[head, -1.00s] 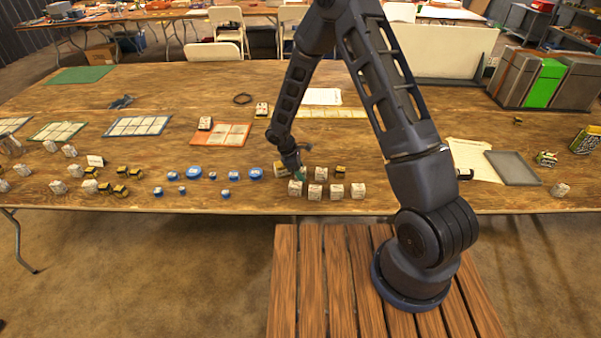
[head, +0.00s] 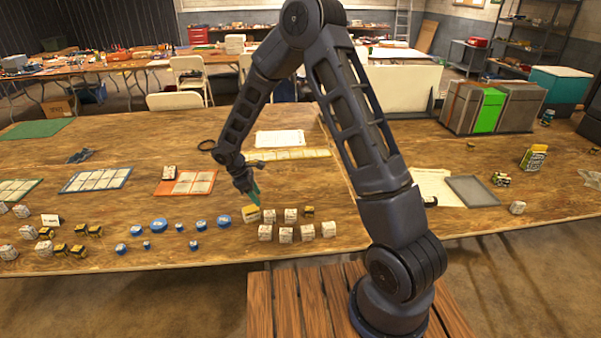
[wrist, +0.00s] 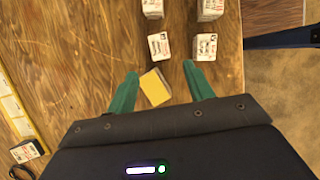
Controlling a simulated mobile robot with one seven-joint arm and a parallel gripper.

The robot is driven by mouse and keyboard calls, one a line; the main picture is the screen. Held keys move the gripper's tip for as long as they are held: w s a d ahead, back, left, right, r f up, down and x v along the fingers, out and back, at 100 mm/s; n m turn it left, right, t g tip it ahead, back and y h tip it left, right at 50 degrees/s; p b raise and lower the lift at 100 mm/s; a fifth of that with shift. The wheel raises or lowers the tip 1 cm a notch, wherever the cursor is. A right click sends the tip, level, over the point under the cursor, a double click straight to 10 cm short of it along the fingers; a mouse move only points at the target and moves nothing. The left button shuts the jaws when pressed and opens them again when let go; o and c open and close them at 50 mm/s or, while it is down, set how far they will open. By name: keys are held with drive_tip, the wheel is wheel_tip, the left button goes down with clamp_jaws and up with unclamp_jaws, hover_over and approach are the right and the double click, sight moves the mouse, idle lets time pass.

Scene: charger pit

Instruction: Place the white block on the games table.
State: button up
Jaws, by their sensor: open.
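Several white blocks with dark print stand on the wooden table. A front row includes one white block (head: 285,234), and a shorter row behind it includes another (head: 290,215). Two more show ahead of my fingers in the wrist view, one at left (wrist: 158,46) and one at right (wrist: 205,46). My gripper (wrist: 160,71) is open and empty, its green fingers apart. A yellow-topped block (wrist: 155,87) shows between the fingers in the wrist view. In the head view my gripper (head: 255,194) is just above and behind that block. I cannot tell which table is the games table.
Blue round pieces (head: 158,225) and yellow-black blocks (head: 78,250) lie to the left. An orange card (head: 186,183) and a yellow strip (head: 290,155) lie farther back. Other tables stand behind.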

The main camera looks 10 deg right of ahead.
drive_tip(key=s+d+r+m+t+y, duration=0.15)
drive_tip(key=d+r+m, duration=0.25)
drive_tip(key=d+r, duration=0.65)
drive_tip(key=s+d+r+m+g, duration=0.15)
drive_tip(key=d+r+m, duration=0.25)
drive_tip(key=d+r, duration=0.65)
drive_tip(key=s+d+r+m+t+y, duration=0.1)
drive_tip(key=s+d+r+m, duration=0.4)
drive_tip(key=s, duration=0.5)
drive_tip(key=s+d+r+m+t+y, duration=0.2)
drive_tip(key=s+d+r+m, duration=0.3)
drive_tip(key=s, duration=0.5)
wheel_tip(320, 180, up, 2)
drive_tip(key=shift+s+d+r+t, duration=0.15)
drive_tip(key=shift+s+d+t, duration=0.1)
drive_tip(key=shift+d+t, duration=0.75)
